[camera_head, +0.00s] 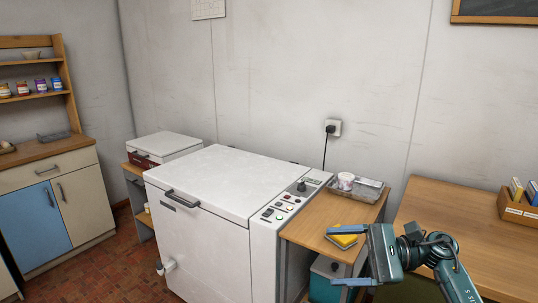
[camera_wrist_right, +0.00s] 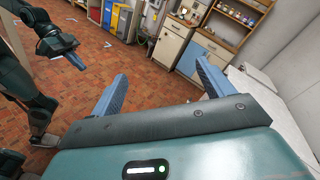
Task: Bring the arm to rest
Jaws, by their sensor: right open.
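My right gripper (camera_head: 330,256) is at the lower right of the head view, with its blue fingers spread apart and nothing between them. It appears in front of the small wooden side table (camera_head: 312,222); I cannot tell its exact height. In the right wrist view its two fingers (camera_wrist_right: 160,88) stand wide apart, with floor and cabinets beyond. My left gripper (camera_wrist_right: 75,60) shows only in the right wrist view, at the upper left, above the red floor; its jaw opening is unclear.
A yellow sponge (camera_head: 343,241) lies on the side table near the gripper. A grey tray (camera_head: 357,188) with a white cup (camera_head: 346,181) sits at its back. A wooden desk (camera_head: 470,225) stands at the right. The red tiled floor (camera_head: 95,270) is open at lower left.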

